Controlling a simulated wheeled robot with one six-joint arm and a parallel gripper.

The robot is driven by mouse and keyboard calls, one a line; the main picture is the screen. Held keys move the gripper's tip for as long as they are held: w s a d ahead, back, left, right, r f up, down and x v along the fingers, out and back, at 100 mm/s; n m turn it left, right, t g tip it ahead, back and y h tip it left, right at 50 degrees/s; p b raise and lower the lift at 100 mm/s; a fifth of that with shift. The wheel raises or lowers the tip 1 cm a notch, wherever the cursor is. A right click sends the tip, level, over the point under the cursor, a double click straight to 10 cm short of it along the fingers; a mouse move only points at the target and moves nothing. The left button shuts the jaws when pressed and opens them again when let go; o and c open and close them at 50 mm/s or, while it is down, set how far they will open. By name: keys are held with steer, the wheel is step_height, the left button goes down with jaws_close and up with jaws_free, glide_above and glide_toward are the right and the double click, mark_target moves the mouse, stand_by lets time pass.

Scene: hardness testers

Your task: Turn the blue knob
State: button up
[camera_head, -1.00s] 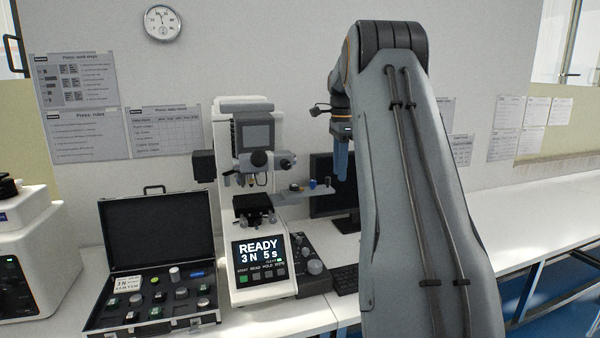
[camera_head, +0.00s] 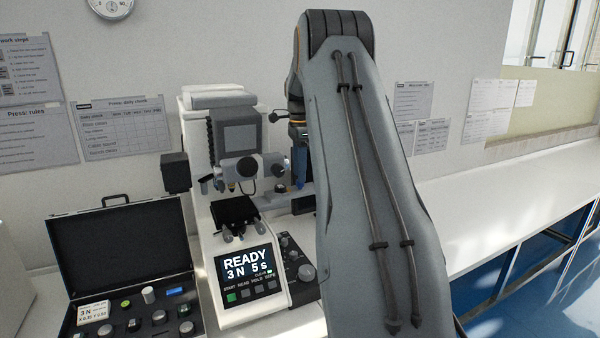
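The white hardness tester (camera_head: 196,140) stands on the bench at centre left. Its screen (camera_head: 246,264) reads READY, 3 N, 5 s. A grey side arm carrying a small dark knob (camera_head: 280,188) reaches right from its middle. My gripper (camera_head: 299,184) points down at the outer end of that side arm, with its blue fingers seen edge-on. The blue knob cannot be told apart from the fingers there and seems hidden by them. Whether the fingers touch it, or how wide they are apart, does not show.
An open black case (camera_head: 120,240) with small round pieces lies to the left. A dark control box (camera_head: 294,258) with knobs sits right of the tester's screen. My own arm covers the centre right. The white bench (camera_head: 450,200) is clear farther right.

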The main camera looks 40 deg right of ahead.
steer(key=shift+f+p, duration=0.35)
steer(key=shift+f, duration=0.85)
steer(key=shift+d, duration=0.1)
jaws_close()
